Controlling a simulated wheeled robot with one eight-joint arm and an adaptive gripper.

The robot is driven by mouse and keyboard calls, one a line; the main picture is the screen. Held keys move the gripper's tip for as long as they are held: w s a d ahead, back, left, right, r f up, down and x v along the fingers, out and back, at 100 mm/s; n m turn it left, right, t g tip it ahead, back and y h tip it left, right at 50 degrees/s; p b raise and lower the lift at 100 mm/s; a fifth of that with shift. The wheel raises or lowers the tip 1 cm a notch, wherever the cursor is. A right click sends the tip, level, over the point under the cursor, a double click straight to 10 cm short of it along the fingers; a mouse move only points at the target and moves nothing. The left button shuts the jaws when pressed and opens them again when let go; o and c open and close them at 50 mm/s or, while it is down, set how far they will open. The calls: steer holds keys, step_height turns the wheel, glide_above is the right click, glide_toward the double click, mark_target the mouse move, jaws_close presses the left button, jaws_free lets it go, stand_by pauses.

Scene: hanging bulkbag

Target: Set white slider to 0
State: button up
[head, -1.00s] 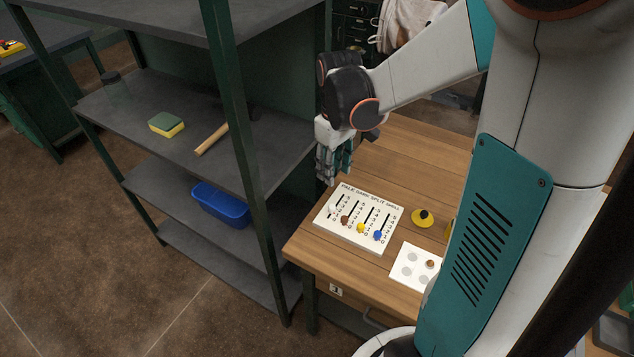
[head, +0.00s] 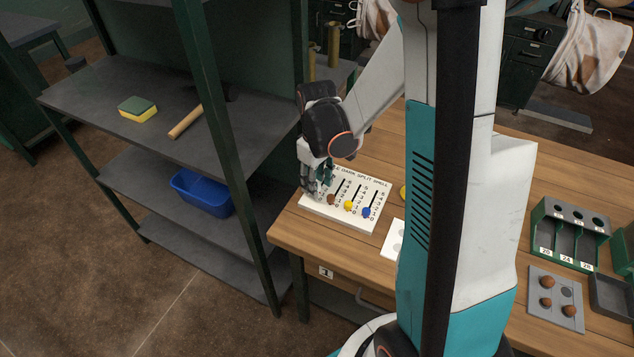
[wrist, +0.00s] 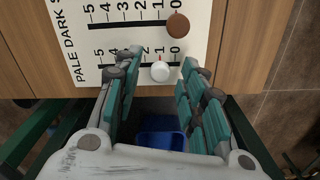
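The slider board (head: 345,222) is a white plate flat on the wooden table, with rows of numbered slots. The white slider (wrist: 160,71) is a round white knob on the row nearest my gripper, beside the 1 mark; it is hidden in the head view. My gripper (wrist: 162,62) is over that end of the board. Its fingers are open, one on each side of the white knob, with visible gaps. In the head view my gripper (head: 318,190) covers the board's left end. The brown knob (wrist: 178,24) sits near 0 on the neighbouring row.
The yellow knob (head: 348,205) and blue knob (head: 366,212) are further right on the board. A dark shelf (head: 160,110) with a sponge (head: 138,109), a hammer and a blue bin (head: 202,191) stands left of the table. A green rack (head: 570,235) is at the right.

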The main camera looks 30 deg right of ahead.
jaws_close()
steer(key=shift+s+a, duration=0.6)
steer(key=shift+a, duration=0.3)
jaws_free()
steer(key=shift+a, duration=0.1)
steer(key=shift+r, duration=0.1)
step_height(320, 180, up, 12)
